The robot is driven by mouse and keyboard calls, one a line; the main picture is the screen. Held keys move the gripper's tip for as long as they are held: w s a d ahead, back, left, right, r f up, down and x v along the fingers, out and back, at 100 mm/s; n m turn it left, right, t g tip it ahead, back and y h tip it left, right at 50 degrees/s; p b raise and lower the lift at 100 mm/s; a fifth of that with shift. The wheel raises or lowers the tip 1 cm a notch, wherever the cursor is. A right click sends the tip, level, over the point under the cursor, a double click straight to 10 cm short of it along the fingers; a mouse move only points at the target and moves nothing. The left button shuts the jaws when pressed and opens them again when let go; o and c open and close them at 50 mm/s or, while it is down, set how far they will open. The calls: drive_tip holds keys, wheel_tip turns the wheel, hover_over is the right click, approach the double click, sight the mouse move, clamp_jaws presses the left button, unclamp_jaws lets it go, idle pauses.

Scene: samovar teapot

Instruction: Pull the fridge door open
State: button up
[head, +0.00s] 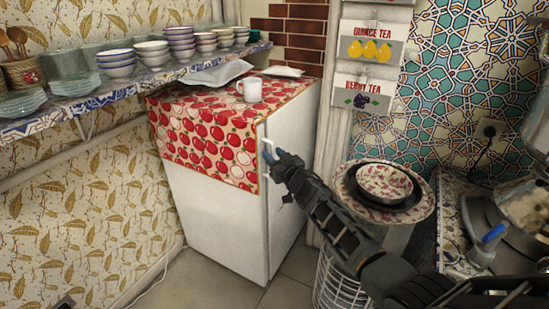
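The white fridge (215,220) stands against the patterned wall in the middle of the head view. A red apple-print cloth (205,135) covers its top and hangs over its left-hand face. A vertical edge runs down the corner nearest me, with a small white handle (264,147) near its top. I see no clear gap at the door.
A white mug (250,89) and a pale dish (215,74) stand on the fridge top. A shelf (70,110) of bowls hangs at left. A white wire basket (338,285) and stacked bowls (385,182) are close on the right. Tiled floor (205,287) is clear in front.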

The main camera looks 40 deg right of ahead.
clamp_jaws()
drive_tip(key=shift+a+f, duration=0.1)
drive_tip(key=shift+a, duration=0.05)
idle(0.5)
